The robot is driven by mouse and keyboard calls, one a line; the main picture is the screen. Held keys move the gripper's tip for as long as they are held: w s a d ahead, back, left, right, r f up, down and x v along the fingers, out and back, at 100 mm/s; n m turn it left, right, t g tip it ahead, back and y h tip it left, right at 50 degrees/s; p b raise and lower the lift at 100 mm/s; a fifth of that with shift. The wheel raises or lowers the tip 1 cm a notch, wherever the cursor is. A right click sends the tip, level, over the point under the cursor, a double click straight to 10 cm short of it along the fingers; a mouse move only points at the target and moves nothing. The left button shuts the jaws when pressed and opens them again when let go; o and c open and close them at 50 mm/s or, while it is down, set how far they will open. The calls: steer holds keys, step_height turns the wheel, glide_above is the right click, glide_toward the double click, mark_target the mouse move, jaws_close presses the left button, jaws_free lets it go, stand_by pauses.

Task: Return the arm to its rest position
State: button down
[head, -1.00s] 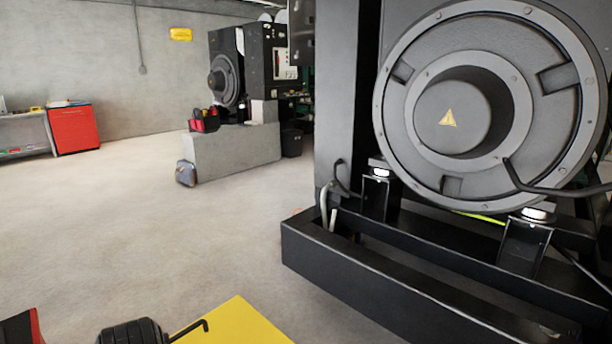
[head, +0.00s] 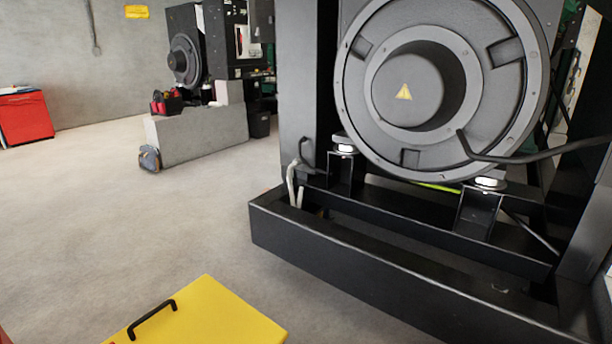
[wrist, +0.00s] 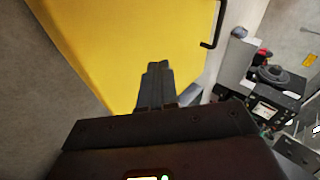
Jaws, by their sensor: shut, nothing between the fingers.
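My gripper (wrist: 156,84) shows in the wrist view, its dark fingers together with nothing between them. It points at a plain yellow panel (wrist: 115,40) that fills much of the upper left; I cannot tell the gap between them. A black handle (wrist: 214,28) sits at the panel's right edge. In the head view, my gripper does not show. A yellow surface (head: 215,318) with a black bar handle (head: 152,318) lies at the bottom left there.
A large genset (head: 410,85) stands on a black steel frame (head: 345,262) at the right. A second genset (head: 185,55) stands farther back on a concrete plinth (head: 200,135). A red cabinet (head: 25,117) is at the far left. Open concrete floor (head: 90,210) lies between.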

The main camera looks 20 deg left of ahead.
steer(key=s+d+f+t, duration=0.1)
steer(key=d+f, duration=0.2)
steer(key=d, duration=0.6)
steer(key=s+d+f+t+h, duration=0.1)
steer(key=d+f+t, duration=0.1)
steer(key=d, duration=0.7)
steer(key=s+d+f+t, duration=0.1)
steer(key=s+d+f, duration=0.15)
steer(key=d, duration=0.65)
steer(key=s+d+r+n+t+h, duration=0.15)
steer(key=s+d, duration=0.35)
steer(key=d, duration=0.6)
steer(key=s+d+r+t+h+b, duration=0.1)
steer(key=s+d+r+t+h, duration=0.15)
steer(key=s+d+r, duration=0.75)
steer(key=s+d+r+n+t+h, duration=0.2)
steer(key=s+d+r, duration=0.3)
steer(key=s+r, duration=0.5)
step_height(320, 180, up, 2)
steer(key=shift+s+d+r+h+b, duration=0.2)
steer(key=shift+s+d+h+b, duration=0.1)
steer(key=shift+s+d+h, duration=0.1)
steer(key=c, duration=1.8)
jaws_free()
